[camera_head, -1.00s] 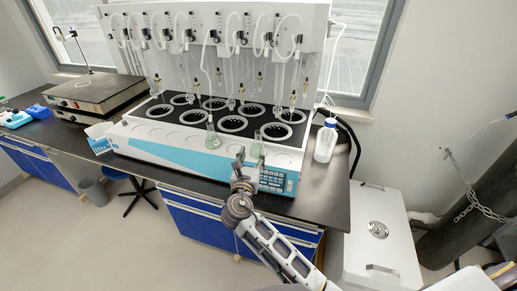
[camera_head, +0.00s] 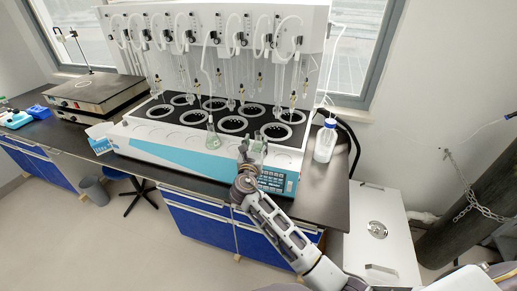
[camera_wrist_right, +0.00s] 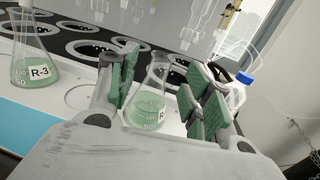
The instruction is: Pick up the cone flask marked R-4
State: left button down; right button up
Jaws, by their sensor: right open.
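A cone flask with green liquid (camera_wrist_right: 150,102) stands between the open fingers of my right gripper (camera_wrist_right: 157,95) in the right wrist view. Its label shows only an "R"; the rest is hidden by a finger. In the head view this flask (camera_head: 258,147) stands on the front ledge of the distiller, right at my right gripper (camera_head: 253,155). A second cone flask marked R-3 (camera_wrist_right: 34,62) stands to its left, also with green liquid; it shows in the head view too (camera_head: 212,138). My left gripper is not in view.
The distiller (camera_head: 160,150) has several round black wells behind the flasks and glass tubes hanging above. A blue-capped bottle (camera_head: 325,141) stands to the right on the dark bench (camera_head: 325,195). A hot plate (camera_head: 95,92) sits at the left.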

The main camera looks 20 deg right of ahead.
aim_at(258, 136)
jog(key=shift+w+d, duration=0.15)
jog(key=shift+w, duration=0.2)
jog(key=shift+p+x, duration=0.45)
jog(key=shift+x, duration=2.15)
jog(key=shift+d+r, duration=0.1)
grip_shut()
